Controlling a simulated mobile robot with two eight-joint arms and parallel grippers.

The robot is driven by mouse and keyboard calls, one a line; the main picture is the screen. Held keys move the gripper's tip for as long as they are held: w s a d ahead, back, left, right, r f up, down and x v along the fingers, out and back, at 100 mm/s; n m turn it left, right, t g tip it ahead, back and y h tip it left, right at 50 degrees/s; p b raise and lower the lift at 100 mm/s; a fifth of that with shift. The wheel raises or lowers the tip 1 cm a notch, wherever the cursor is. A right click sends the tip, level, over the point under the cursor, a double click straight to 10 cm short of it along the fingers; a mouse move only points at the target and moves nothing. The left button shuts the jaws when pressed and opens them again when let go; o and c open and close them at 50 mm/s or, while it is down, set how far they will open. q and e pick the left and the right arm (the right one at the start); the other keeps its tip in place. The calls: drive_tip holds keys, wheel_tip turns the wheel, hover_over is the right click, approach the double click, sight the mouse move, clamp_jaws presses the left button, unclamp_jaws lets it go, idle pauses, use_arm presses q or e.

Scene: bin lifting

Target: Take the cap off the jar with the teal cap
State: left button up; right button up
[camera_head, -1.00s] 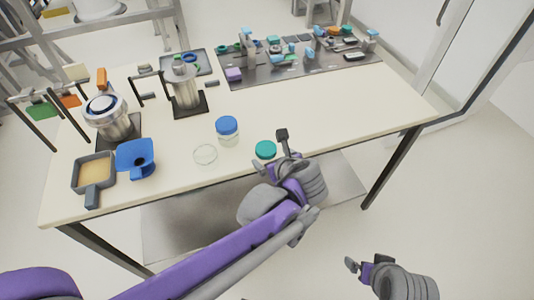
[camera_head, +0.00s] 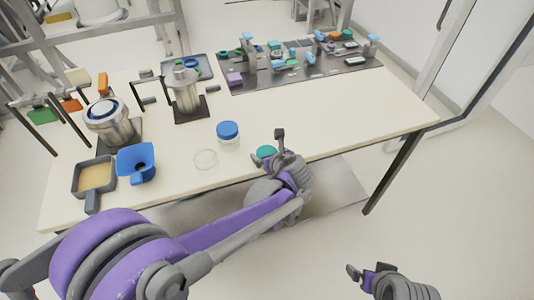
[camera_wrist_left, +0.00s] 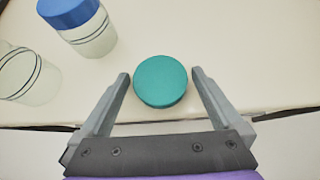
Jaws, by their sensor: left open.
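The teal cap (camera_head: 266,152) is near the table's front edge, partly covered by my left gripper (camera_head: 271,148) in the head view. In the left wrist view the round teal cap (camera_wrist_left: 161,81) lies between the tips of my open left gripper (camera_wrist_left: 161,76), with a gap on each side. The jar body under the cap is hidden. My right gripper (camera_head: 366,273) hangs low in front of the table, away from the jars, and its opening is unclear.
A blue-capped jar (camera_head: 228,133) and an open clear jar (camera_head: 206,160) stand left of the teal cap. A blue funnel (camera_head: 137,161) and a grey pan (camera_head: 94,178) are farther left. The table (camera_head: 340,120) is clear to the right.

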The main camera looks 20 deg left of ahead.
use_arm(q)
drive_tip(key=shift+c, duration=0.3)
drive_tip(key=c, duration=1)
